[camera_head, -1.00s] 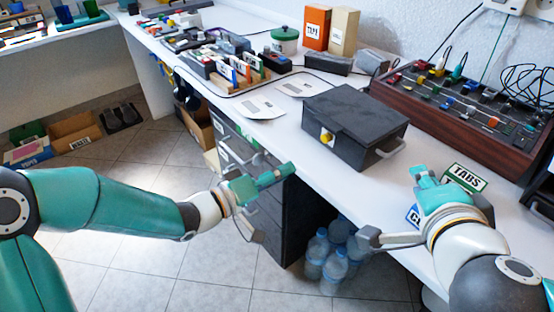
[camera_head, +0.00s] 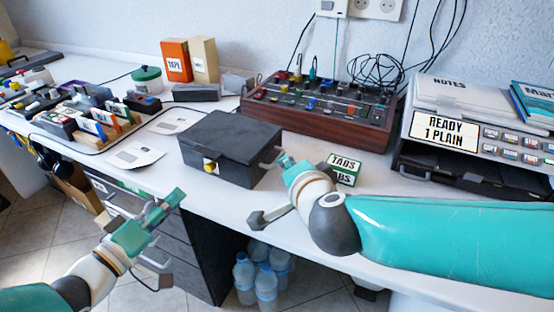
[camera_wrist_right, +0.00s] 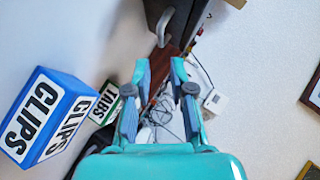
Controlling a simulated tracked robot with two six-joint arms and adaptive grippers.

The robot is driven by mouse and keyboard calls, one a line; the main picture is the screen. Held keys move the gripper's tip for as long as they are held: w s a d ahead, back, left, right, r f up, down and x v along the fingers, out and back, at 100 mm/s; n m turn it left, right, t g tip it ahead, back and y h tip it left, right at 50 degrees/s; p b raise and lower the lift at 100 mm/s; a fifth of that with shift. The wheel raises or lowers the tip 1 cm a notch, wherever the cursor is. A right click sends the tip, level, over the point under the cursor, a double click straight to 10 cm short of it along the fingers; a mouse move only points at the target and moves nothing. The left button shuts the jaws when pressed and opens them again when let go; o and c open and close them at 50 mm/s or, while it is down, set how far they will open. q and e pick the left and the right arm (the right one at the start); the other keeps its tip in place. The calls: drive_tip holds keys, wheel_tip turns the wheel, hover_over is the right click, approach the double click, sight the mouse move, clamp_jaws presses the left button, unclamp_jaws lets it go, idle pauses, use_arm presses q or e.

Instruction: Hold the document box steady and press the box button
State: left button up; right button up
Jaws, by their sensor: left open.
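The document box (camera_head: 232,140) is dark grey, closed, and sits on the white desk. Its yellow button (camera_head: 210,166) is on the front face, and a grey handle (camera_head: 268,160) is on its right side. My left gripper (camera_head: 165,238) is open and empty, in front of the desk edge, below and left of the box. My right gripper (camera_head: 270,189) is open beside the box's right side, near the handle. In the right wrist view its fingers (camera_wrist_right: 159,73) are apart with nothing held, and the handle (camera_wrist_right: 164,28) shows beyond them.
A TABS box (camera_head: 344,168) stands right of my right gripper; a blue CLIPS box (camera_wrist_right: 50,115) shows in the wrist view. A control panel (camera_head: 330,118) is behind, a printer-like unit (camera_head: 470,130) at right. Papers (camera_head: 135,155) lie left. Bottles (camera_head: 265,280) stand under the desk.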

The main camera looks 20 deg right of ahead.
drive_tip(key=x, duration=0.8)
clamp_jaws()
use_arm(q)
clamp_jaws()
use_arm(e)
drive_tip(key=shift+f, duration=0.1)
drive_tip(key=shift+a, duration=0.1)
idle(0.8)
idle(0.3)
